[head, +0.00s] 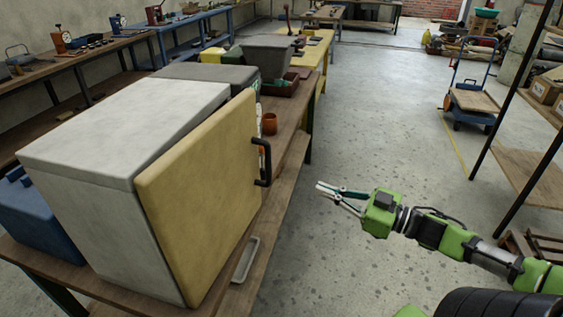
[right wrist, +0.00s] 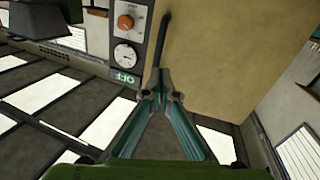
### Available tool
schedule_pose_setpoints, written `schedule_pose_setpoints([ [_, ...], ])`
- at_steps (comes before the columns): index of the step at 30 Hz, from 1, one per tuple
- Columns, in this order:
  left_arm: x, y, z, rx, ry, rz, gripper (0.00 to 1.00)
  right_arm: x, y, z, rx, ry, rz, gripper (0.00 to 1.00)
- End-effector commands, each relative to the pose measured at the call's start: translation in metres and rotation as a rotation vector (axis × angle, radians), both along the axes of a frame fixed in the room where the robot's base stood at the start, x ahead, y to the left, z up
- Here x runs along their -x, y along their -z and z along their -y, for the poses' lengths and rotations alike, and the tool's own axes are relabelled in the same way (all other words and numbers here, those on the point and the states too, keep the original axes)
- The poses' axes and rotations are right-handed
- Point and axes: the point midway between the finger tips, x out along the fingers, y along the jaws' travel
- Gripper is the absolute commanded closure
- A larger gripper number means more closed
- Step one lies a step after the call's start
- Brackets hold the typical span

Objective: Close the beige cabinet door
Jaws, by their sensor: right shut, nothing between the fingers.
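The beige cabinet door (head: 200,195) is on the front of a pale grey cabinet (head: 110,140) on the workbench at the left. It stands slightly ajar, with a narrow gap at its far edge by the black handle (head: 264,162). My right gripper (head: 320,187) is to the right of the door, over the floor side, apart from the handle in the head view. In the right wrist view its fingertips (right wrist: 162,74) meet, with nothing between them. The door (right wrist: 235,50) and handle (right wrist: 161,42) appear beyond them. My left gripper is not in view.
A control panel with an orange knob (right wrist: 125,22) and a display reading OFF shows beside the door. A small tray (head: 245,260) lies on the bench (head: 285,140) in front of the door. The floor in the middle is clear; a shelf rack is at right.

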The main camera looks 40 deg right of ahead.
Motion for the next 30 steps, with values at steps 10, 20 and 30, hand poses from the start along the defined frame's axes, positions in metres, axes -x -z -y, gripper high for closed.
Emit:
schedule_pose_setpoints([
  [10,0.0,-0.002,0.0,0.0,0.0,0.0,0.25,-0.003,-0.003,-0.006,-0.118,0.021,-0.065,1.0],
  [20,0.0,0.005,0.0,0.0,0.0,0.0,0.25,-0.05,-0.004,-0.026,-0.116,0.021,-0.063,1.0],
  [30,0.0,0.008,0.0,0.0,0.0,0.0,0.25,-0.09,-0.005,-0.043,-0.117,0.022,-0.063,1.0],
])
